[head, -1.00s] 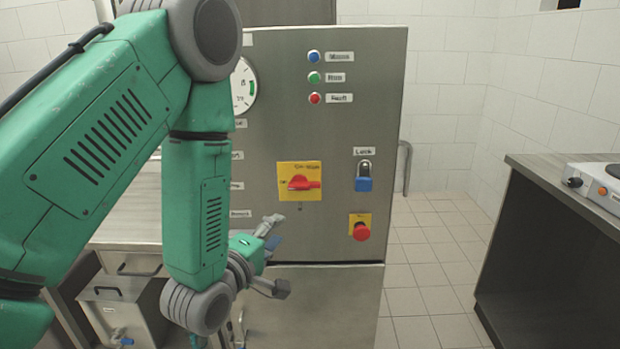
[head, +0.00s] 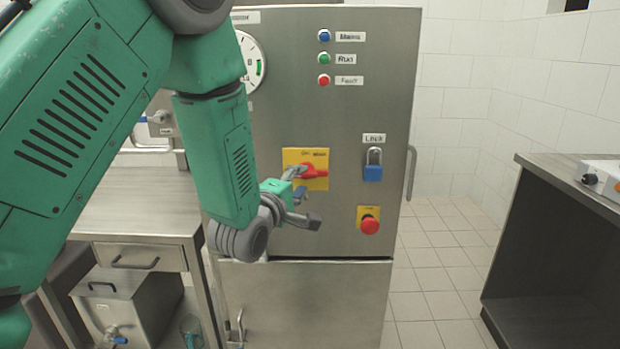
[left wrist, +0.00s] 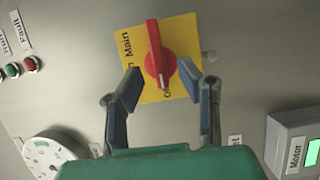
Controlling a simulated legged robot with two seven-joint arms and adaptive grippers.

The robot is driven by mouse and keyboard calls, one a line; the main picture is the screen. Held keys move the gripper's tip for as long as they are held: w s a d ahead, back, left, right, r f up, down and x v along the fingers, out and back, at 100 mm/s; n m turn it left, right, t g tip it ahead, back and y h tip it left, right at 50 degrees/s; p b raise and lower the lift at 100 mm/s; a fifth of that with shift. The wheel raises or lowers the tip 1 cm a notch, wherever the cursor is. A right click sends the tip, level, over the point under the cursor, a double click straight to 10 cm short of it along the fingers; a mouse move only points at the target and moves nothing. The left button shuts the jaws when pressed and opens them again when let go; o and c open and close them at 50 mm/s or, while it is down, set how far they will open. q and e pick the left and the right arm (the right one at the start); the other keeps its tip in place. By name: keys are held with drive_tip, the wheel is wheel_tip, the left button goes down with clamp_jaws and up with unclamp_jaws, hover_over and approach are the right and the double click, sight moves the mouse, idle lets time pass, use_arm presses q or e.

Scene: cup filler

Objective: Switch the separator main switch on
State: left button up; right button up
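The main switch is a red rotary handle (head: 313,172) on a yellow plate (head: 320,156), on the steel cabinet front (head: 340,225). In the left wrist view the red handle (left wrist: 159,55) stands between and just beyond the tips of my left gripper (left wrist: 159,82). The two fingers are spread, one on each side of the handle, with no clear contact. In the head view my left gripper (head: 297,183) is in front of the plate's lower left part and partly covers the handle. My right gripper is not in view.
A blue padlock (head: 373,172) and a red emergency button (head: 369,225) sit right of the switch. Indicator lamps (head: 324,59) are above it, and a round gauge (head: 253,62) is at upper left. A dark counter (head: 555,215) stands at the right, with open floor (head: 440,250) between.

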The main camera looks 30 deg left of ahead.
sight(307, 176)
use_arm(q)
drive_tip(key=w+a, duration=0.2)
drive_tip(key=shift+w+f, duration=0.25)
drive_tip(key=shift+w, duration=0.05)
drive_tip(key=shift+w+a, duration=0.15)
drive_tip(key=shift+w, duration=0.15)
drive_tip(key=shift+w+d+r, duration=0.1)
drive_tip(key=shift+w+d, duration=0.05)
drive_tip(key=shift+d, duration=0.1)
drive_tip(key=shift+w+d+r, duration=0.1)
drive_tip(key=shift+d+r, duration=0.05)
drive_tip(key=shift+d, duration=0.45)
drive_tip(key=shift+w+d+r, duration=0.1)
drive_tip(key=shift+d+r, duration=0.05)
drive_tip(key=shift+d, duration=0.4)
drive_tip(key=c, duration=0.3)
drive_tip(key=shift+a, duration=0.25)
clamp_jaws()
drive_tip(key=shift+s+a+f, duration=0.15)
drive_tip(key=shift+a, duration=0.5)
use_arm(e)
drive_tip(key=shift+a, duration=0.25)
use_arm(q)
drive_tip(key=shift+d, duration=0.1)
